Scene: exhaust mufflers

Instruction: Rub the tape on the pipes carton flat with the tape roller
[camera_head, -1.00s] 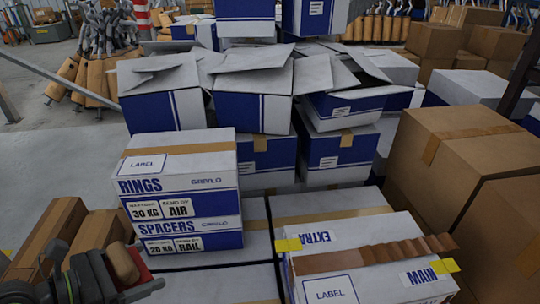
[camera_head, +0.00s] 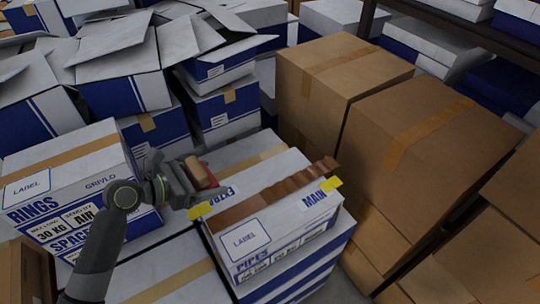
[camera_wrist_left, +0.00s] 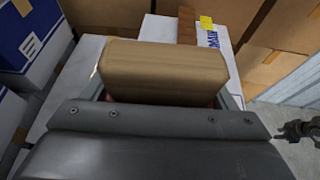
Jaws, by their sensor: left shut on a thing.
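The pipes carton (camera_head: 285,240), white and blue with a label panel, sits on top of other cartons right of the middle in the head view. A brown, wrinkled tape strip (camera_head: 275,194) runs across its top, with yellow tabs (camera_head: 331,183) at its ends; the strip partly shows in the left wrist view (camera_wrist_left: 187,25). My left gripper (camera_head: 187,180) is shut on the tape roller (camera_head: 201,172), whose tan cylinder (camera_wrist_left: 165,72) fills the middle of the wrist view. The roller is near the tape's left end; contact cannot be judged.
A rings carton (camera_head: 75,170) stands left of my left arm. Tall brown cartons (camera_head: 415,150) stand close on the right. Open white and blue cartons (camera_head: 110,55) fill the back. A dark jointed part at the wrist view's right edge looks like my right gripper (camera_wrist_left: 300,130).

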